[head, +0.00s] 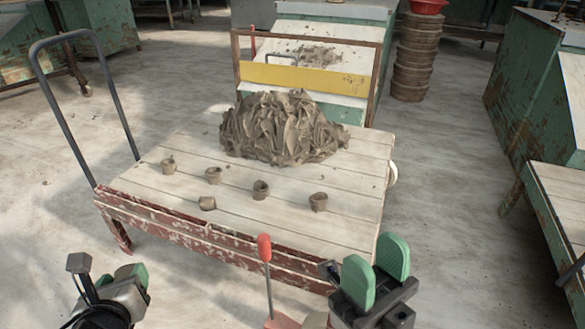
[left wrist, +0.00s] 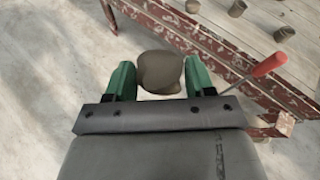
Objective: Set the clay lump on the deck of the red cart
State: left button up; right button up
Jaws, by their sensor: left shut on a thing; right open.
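The red cart has a chipped red frame (head: 190,228) and a pale plank deck (head: 255,222), seen in the head view. My left gripper (head: 122,283) is at the bottom left of that view, in front of the cart's near edge. In the left wrist view my left gripper (left wrist: 160,82) is shut on the clay lump (left wrist: 160,70), a smooth brown piece between the green fingers. The lump is over bare floor, apart from the cart; I cannot make it out in the head view. My right gripper (head: 376,270) is open and empty before the cart's near right corner.
A big heap of clay trimmings (head: 280,130) covers the deck's back middle. Several small clay pieces (head: 260,190) stand across its middle. A red-handled lever (head: 265,248) rises at the near edge. A grey push handle (head: 90,100) stands left. The deck's front strip is clear.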

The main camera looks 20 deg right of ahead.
aim_at(272, 219)
jog(key=l, duration=0.7)
jog(key=i+l+z, duration=0.15)
jog(key=l, duration=0.5)
jog(key=i+l, duration=0.2)
jog(key=l, duration=0.2)
